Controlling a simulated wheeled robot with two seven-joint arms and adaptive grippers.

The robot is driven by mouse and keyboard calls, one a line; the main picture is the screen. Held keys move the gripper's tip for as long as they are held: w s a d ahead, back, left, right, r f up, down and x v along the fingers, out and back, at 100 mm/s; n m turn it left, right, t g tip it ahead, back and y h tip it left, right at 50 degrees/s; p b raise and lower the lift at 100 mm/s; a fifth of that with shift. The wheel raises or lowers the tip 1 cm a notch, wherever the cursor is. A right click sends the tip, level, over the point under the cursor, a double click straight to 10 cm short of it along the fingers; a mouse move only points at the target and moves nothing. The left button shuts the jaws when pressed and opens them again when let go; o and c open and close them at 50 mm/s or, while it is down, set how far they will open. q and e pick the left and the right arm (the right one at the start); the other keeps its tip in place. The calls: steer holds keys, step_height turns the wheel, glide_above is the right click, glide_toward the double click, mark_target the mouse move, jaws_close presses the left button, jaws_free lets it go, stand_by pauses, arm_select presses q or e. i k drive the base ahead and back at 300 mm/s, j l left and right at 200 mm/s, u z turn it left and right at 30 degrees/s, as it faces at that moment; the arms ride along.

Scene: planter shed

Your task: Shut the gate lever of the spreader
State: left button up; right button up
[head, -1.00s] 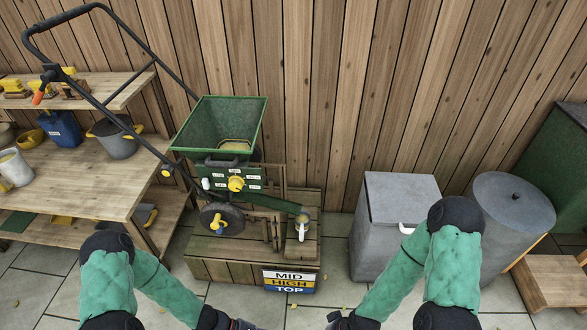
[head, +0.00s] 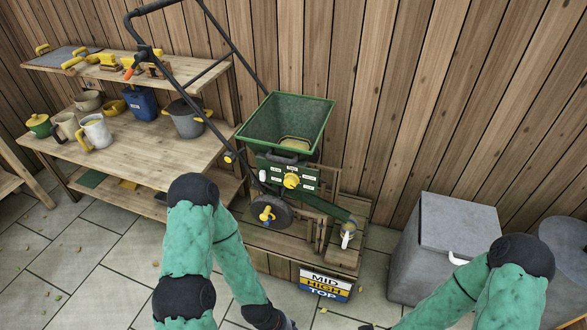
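The spreader has a green hopper (head: 285,122), a front panel with a yellow knob (head: 291,181), a wheel (head: 270,211) and a long black handle (head: 205,62) slanting up to the left. A lever with an orange tip (head: 129,73) sits on the handle; I cannot tell for sure that it is the gate lever, or its setting. My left gripper (head: 288,325) is cut off by the bottom edge, below and in front of the spreader. My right gripper (head: 367,327) barely shows at the bottom edge. Both are well away from the orange-tipped lever, and their fingers are not clear.
The spreader stands on a wooden platform (head: 275,262) with a MID/HIGH/TOP sign (head: 325,284). A shelf bench (head: 135,150) with pots, a jug and a blue container stands at left. A grey bin (head: 440,250) stands at right. The tiled floor at lower left is open.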

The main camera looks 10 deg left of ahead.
mark_target(142, 56)
steer(key=u, duration=1.5)
